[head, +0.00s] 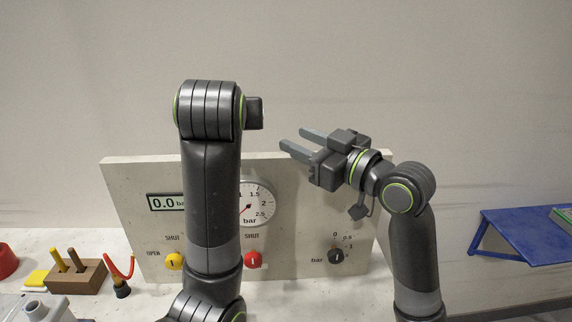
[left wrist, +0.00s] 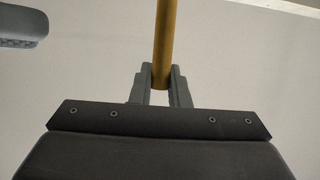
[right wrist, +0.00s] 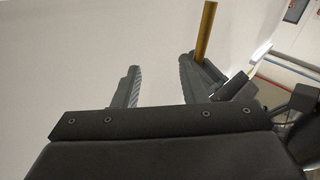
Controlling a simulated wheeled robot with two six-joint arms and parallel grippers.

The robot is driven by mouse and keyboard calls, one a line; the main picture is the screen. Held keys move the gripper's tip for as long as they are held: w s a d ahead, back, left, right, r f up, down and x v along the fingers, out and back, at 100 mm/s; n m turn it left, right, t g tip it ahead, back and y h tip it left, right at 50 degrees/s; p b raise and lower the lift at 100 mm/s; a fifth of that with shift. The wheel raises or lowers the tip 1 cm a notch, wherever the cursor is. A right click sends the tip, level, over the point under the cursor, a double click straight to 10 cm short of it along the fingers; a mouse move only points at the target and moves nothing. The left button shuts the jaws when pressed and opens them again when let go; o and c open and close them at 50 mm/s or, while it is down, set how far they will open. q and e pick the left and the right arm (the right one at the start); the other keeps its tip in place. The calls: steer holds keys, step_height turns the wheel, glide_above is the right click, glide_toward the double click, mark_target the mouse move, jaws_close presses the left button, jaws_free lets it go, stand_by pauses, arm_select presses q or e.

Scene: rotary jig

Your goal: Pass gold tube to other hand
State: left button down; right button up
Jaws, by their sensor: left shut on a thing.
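The gold tube (left wrist: 164,40) is held between the two fingers of my left gripper (left wrist: 160,78), and it runs up out of the top of the left wrist view. In the right wrist view the tube (right wrist: 206,32) stands just beyond the right-hand finger of my right gripper (right wrist: 158,66), outside the gap between the fingers. My right gripper (head: 294,139) is open and empty, its fingers pointing left in the head view. In the head view the tube and the left fingers are hidden behind my left arm.
A white panel (head: 300,230) with a gauge (head: 260,200), display (head: 165,203) and red knob (head: 253,260) stands behind the arms. A wooden block with pegs (head: 76,279) is at left. A blue shelf (head: 520,236) is at right. The air above the panel is free.

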arm_select(q)
steer(key=shift+s, duration=0.1)
arm_select(e)
steer(key=s+a+f+g+y, duration=0.1)
steer(key=s+a+f+g, duration=0.1)
steer(key=s+a, duration=0.2)
steer(key=x, duration=1.1)
steer(key=shift+a+r, duration=0.1)
steer(key=shift+a, duration=0.1)
arm_select(q)
steer(key=shift+d, duration=0.1)
arm_select(e)
jaws_close()
arm_select(q)
steer(key=c, duration=1.3)
jaws_free()
